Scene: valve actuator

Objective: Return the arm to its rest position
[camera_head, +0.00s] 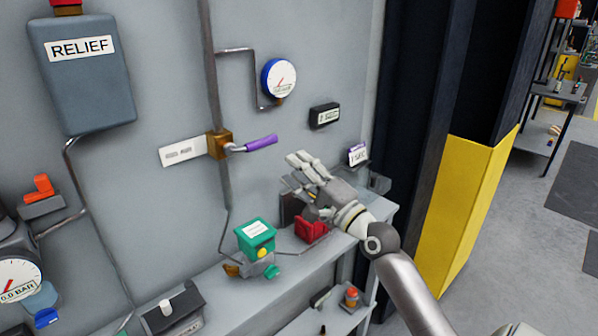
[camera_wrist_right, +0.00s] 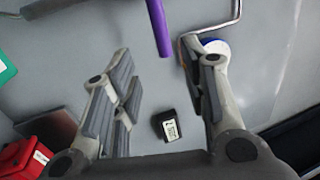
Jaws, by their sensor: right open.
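My right arm comes in from the lower right of the head view. Its gripper (camera_head: 306,170) is open and empty, in front of the wall above the shelf. It is right of and below the purple valve handle (camera_head: 261,142), apart from it in the picture. In the right wrist view the gripper's fingers (camera_wrist_right: 160,85) are spread wide with nothing between them. The purple handle (camera_wrist_right: 158,25) also shows at the top of that view, beyond the fingers. The handle points right from a brass valve (camera_head: 219,144) on a vertical pipe. My left gripper is not in view.
A blue-rimmed gauge (camera_head: 279,78) and a small black display (camera_head: 324,115) are on the wall. A green box (camera_head: 256,237) and a red object (camera_head: 311,228) stand on the shelf (camera_head: 215,289) below my gripper. A dark and yellow pillar (camera_head: 468,205) stands right. Open floor lies beyond.

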